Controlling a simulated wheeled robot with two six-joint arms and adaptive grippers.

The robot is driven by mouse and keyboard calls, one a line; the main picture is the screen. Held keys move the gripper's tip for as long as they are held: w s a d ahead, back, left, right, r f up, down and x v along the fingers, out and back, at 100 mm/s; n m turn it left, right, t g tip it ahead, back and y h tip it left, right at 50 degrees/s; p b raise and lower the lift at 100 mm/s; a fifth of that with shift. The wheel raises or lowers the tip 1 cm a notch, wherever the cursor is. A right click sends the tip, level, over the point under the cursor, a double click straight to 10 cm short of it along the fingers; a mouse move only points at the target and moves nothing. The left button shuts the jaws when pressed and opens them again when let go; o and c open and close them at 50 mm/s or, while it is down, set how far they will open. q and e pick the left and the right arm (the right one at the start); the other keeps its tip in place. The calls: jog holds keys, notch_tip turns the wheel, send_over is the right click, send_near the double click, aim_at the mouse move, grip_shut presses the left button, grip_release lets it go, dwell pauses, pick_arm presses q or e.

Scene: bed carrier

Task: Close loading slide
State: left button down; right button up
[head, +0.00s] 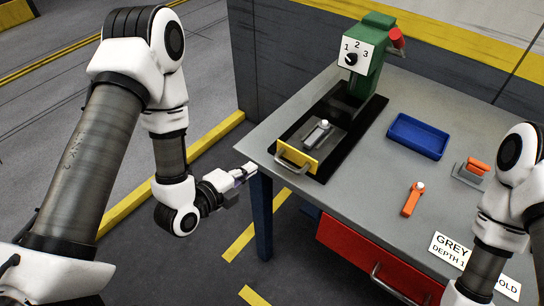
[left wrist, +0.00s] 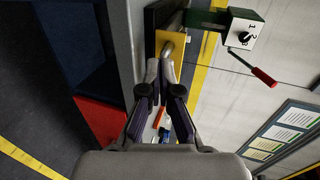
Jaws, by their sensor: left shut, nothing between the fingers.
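The loading slide's yellow front plate (head: 297,157) with a silver handle (head: 291,163) is at the near left end of a black track (head: 345,125) on the table. A grey plate with a knob (head: 321,131) lies behind it. The track runs back to the green press (head: 367,60), leaving a dark gap between. My left gripper (head: 246,171) is shut and empty, just off the table's left corner, apart from the handle. In the left wrist view, its fingertips (left wrist: 160,70) point toward the yellow plate (left wrist: 182,60) and partly overlap the handle in the picture. My right gripper is out of view.
The grey table (head: 390,185) holds a blue tray (head: 417,136), an orange-handled tool (head: 412,200), another orange and grey tool (head: 470,172) and a sign (head: 452,250). A red drawer (head: 360,255) is under the table. A red-tipped lever (head: 397,38) sticks out from the press.

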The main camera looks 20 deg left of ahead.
pick_arm(q)
jog(key=p+x, duration=0.1)
jog(key=x, duration=0.2)
jog(key=r+p+x, duration=0.1)
jog(key=x, duration=0.2)
jog(key=p+x, duration=0.1)
jog(key=x, duration=0.2)
jog(key=shift+w+r, duration=0.2)
jog(key=shift+w+f, duration=0.1)
jog(key=shift+w, duration=0.05)
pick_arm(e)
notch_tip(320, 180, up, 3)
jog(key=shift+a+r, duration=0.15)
